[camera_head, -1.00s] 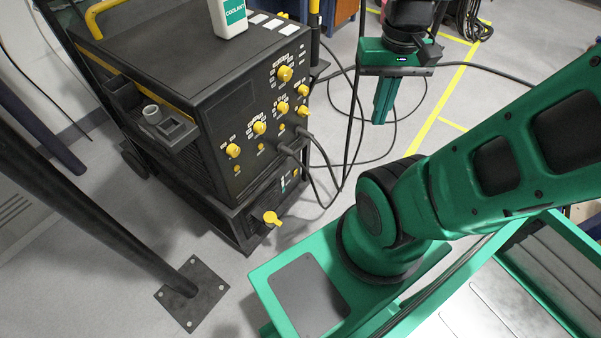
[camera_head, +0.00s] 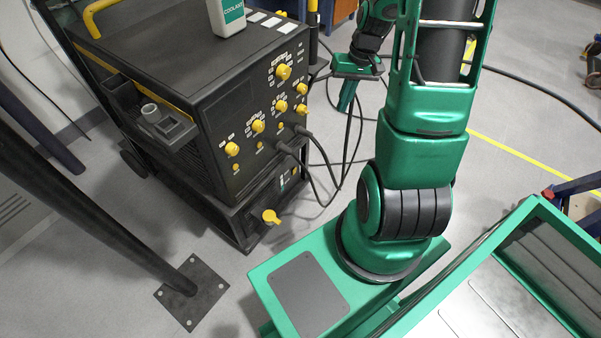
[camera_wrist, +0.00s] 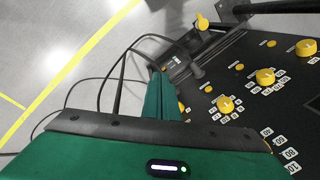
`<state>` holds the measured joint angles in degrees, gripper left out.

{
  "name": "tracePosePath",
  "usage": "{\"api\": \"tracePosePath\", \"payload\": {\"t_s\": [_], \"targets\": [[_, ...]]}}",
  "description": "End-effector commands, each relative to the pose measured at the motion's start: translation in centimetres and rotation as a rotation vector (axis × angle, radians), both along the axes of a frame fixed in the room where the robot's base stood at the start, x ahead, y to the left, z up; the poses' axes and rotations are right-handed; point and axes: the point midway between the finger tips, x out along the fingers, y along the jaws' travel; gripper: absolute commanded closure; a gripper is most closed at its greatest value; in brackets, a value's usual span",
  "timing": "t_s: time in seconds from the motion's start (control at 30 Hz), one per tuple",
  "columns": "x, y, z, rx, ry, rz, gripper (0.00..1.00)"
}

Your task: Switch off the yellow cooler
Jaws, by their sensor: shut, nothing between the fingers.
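A black welding-type machine (camera_head: 150,75) with yellow knobs stands at left in the head view. Its lower black unit (camera_head: 235,215) carries a yellow rotary handle (camera_head: 271,216) on its front, which I take as the cooler's switch. In the wrist view the yellow handle (camera_wrist: 201,22) shows at the top, beyond the fingers. Its exact setting is too small to tell. My gripper (camera_head: 345,106) is shut and empty, to the right of the machine's front panel, apart from the handle. Its green fingers also show in the wrist view (camera_wrist: 158,78), pointing toward the lower unit.
Black cables (camera_head: 318,170) hang from the front panel, between it and my gripper. Several yellow knobs (camera_head: 283,72) sit on the upper panel. A dark post (camera_head: 90,200) with a floor plate is at left.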

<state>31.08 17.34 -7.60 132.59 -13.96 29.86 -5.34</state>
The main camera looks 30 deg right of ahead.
Motion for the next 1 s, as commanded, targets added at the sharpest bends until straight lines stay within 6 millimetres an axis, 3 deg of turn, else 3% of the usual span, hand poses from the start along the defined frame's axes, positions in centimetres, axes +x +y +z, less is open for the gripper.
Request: {"api": "tracePosePath", "payload": {"t_s": [0.03,0.2,0.5,1.0], "targets": [[0.6,-0.5,-1.9,0.021,-0.005,-0.006,1.0],[3.0,-1.7,-7.5,0.09,-0.054,-0.027,1.0],[5.8,-2.9,-17.9,0.22,-0.163,-0.112,1.0],[6.5,-2.3,-34.5,0.419,-0.384,-0.405,1.0]]}}
